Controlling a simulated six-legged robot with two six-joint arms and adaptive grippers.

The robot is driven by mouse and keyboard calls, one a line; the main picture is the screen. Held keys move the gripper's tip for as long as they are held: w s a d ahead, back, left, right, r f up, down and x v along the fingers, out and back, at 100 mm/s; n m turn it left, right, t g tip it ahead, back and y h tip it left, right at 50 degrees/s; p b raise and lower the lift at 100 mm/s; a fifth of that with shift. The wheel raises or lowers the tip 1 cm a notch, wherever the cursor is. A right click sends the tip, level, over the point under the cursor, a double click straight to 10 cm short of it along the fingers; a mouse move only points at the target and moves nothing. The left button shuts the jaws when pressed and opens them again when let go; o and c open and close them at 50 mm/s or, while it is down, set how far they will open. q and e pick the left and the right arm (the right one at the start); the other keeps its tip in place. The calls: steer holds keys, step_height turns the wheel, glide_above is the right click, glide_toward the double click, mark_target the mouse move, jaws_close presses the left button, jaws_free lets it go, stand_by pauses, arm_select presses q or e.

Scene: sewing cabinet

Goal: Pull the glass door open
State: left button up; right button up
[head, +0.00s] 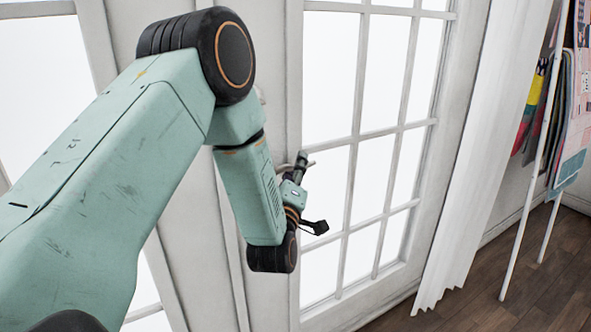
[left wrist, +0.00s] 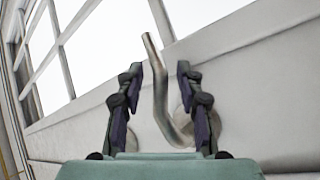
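The white-framed glass door (head: 380,100) stands in the wall right of my left arm in the head view and looks shut. Its bent metal lever handle (left wrist: 157,95) rises between the fingers of my left gripper in the left wrist view. My left gripper (left wrist: 159,73) is open, with one dark finger on each side of the handle and gaps showing between them. In the head view my left gripper (head: 302,163) is small beside the door's left edge, partly hidden behind its own wrist. My right gripper is not in view.
A white curtain (head: 480,150) hangs right of the door. A rack with white poles (head: 530,180) and colourful fabrics stands farther right. The dark wooden floor (head: 480,300) is clear at the lower right. Another window or door panel (head: 45,70) is at the left.

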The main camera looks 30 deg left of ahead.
arm_select(q)
steer(key=shift+w+d+f, duration=0.1)
steer(key=shift+w, duration=0.1)
steer(key=shift+s, duration=0.15)
steer(key=c, duration=0.4)
jaws_close()
